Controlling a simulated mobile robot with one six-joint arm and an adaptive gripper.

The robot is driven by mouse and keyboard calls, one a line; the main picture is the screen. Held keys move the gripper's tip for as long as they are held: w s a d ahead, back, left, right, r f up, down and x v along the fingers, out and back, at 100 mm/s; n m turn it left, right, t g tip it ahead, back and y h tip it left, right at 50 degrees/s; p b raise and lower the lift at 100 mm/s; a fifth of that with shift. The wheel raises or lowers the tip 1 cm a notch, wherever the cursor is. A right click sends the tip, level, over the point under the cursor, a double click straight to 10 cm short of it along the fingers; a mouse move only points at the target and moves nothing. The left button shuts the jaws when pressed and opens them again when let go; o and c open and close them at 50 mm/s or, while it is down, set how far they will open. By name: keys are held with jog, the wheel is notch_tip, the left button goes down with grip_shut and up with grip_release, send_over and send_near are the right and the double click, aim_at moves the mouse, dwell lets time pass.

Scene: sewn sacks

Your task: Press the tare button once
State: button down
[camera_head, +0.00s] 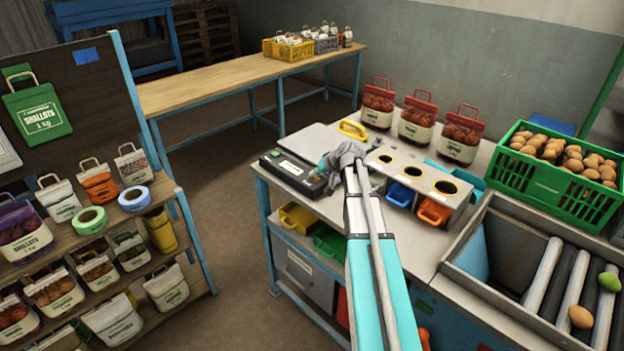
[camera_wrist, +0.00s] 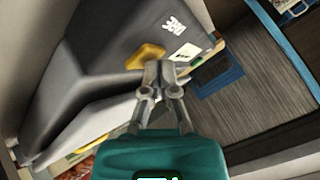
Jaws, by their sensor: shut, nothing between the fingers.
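The scale (camera_head: 310,145) stands on the bench's left end, with a pale flat plate and a black front console (camera_head: 284,176) bearing a light label or display strip. My gripper (camera_head: 327,166) is over the right end of this console, its fingers together and empty. In the wrist view my gripper (camera_wrist: 159,68) is shut, its tips beside or over a yellow-orange piece (camera_wrist: 146,57) on a dark grey body with white labels. I cannot tell whether the tips touch anything. I cannot pick out the tare button for certain; my fingers hide part of the console.
A block with round openings (camera_head: 418,180) stands right of my gripper, and a yellow handle (camera_head: 352,129) behind it. Several red-topped sacks (camera_head: 417,132) line the bench's back. A green crate (camera_head: 530,185) of onions is at the right. A sack shelf (camera_head: 165,215) is at the left.

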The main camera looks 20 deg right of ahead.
jog(key=shift+r, duration=0.1)
jog(key=shift+r+p, duration=0.8)
jog(key=shift+p, duration=0.1)
jog(key=shift+r, duration=0.1)
jog(key=shift+r+p, duration=2.4)
jog(key=shift+p, duration=0.1)
